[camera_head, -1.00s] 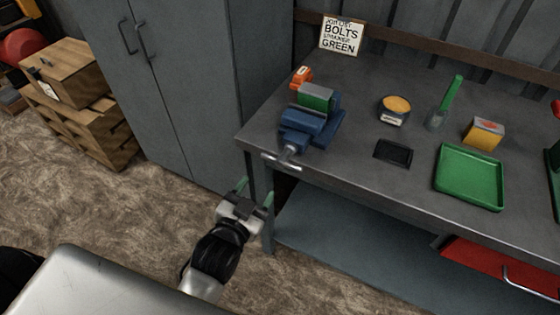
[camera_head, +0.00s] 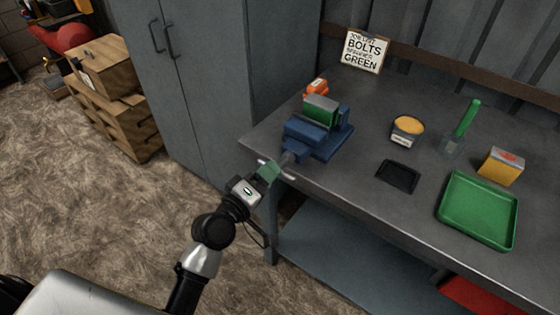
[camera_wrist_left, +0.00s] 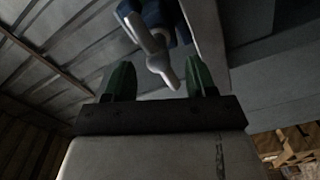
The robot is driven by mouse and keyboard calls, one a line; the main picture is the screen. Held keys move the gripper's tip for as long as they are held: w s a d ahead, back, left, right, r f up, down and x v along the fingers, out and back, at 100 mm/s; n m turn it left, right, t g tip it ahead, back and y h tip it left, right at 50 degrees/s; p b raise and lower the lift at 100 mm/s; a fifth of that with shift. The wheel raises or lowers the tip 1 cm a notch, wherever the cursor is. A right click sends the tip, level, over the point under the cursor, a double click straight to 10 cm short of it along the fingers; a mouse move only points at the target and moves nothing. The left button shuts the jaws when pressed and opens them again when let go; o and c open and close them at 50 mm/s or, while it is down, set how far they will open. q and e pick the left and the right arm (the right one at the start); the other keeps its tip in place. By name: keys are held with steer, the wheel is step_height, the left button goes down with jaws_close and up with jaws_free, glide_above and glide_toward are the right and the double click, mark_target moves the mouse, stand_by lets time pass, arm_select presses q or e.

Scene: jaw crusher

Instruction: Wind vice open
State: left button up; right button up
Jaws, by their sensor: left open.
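The blue vice (camera_head: 318,138) stands at the left front corner of the workbench, with a green and grey block (camera_head: 321,110) at its jaws. Its light grey handle (camera_head: 285,176) sticks out past the bench edge. My left gripper (camera_head: 268,174) is at the handle and partly covers it in the head view. In the left wrist view the gripper (camera_wrist_left: 158,82) is open, with its two green fingers apart. The handle (camera_wrist_left: 154,50) reaches between and just beyond the fingertips there. I cannot tell whether they touch. My right gripper is not in view.
A grey cabinet (camera_head: 200,80) stands to the left. Open floor lies in front.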

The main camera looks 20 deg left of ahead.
mark_target(281, 164)
arm_select(q)
steer(key=x, duration=0.5)
steer(key=shift+w+d, duration=0.1)
